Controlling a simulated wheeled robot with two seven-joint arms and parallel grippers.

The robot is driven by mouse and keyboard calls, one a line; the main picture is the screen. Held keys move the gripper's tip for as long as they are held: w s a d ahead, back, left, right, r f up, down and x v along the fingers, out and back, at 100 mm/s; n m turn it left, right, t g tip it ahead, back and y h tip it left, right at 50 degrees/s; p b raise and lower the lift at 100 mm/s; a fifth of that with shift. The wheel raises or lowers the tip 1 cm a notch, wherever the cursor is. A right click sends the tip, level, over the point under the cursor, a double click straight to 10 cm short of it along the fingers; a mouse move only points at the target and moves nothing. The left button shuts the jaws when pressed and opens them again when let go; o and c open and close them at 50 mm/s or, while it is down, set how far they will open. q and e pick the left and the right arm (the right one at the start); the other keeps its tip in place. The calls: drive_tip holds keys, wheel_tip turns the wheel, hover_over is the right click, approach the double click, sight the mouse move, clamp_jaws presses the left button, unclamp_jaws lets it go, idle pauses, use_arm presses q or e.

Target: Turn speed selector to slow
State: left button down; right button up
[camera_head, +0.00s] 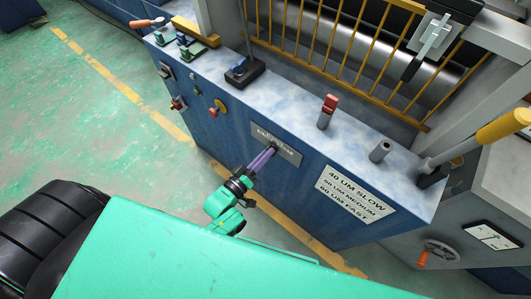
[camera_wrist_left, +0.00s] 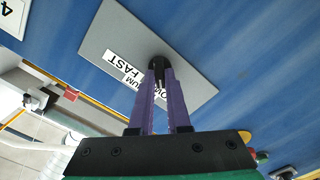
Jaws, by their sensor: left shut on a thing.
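The speed selector is a small black knob (camera_wrist_left: 157,62) on a grey plate (camera_head: 290,153) on the blue front panel of the machine. My left gripper (camera_head: 270,151), with purple fingers, reaches the plate from the lower left. In the left wrist view its fingers (camera_wrist_left: 160,72) are shut on the knob, one on each side. The plate (camera_wrist_left: 110,33) also shows there with white labels; "FAST" is readable, and the label beside it is partly covered by the knob and fingers. The knob's pointing direction is hard to tell. My right gripper is out of view.
A white sign (camera_head: 355,193) lists 40 um slow, 50 um medium and 60 um fast. Yellow bars (camera_head: 330,45) guard rollers behind. Open green floor (camera_head: 90,120) lies left.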

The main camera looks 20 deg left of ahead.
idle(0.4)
use_arm(q)
drive_tip(key=c, duration=0.9)
unclamp_jaws()
drive_tip(key=v, duration=1.4)
drive_tip(key=shift+s+f, duration=0.1)
drive_tip(key=shift+s, duration=0.2)
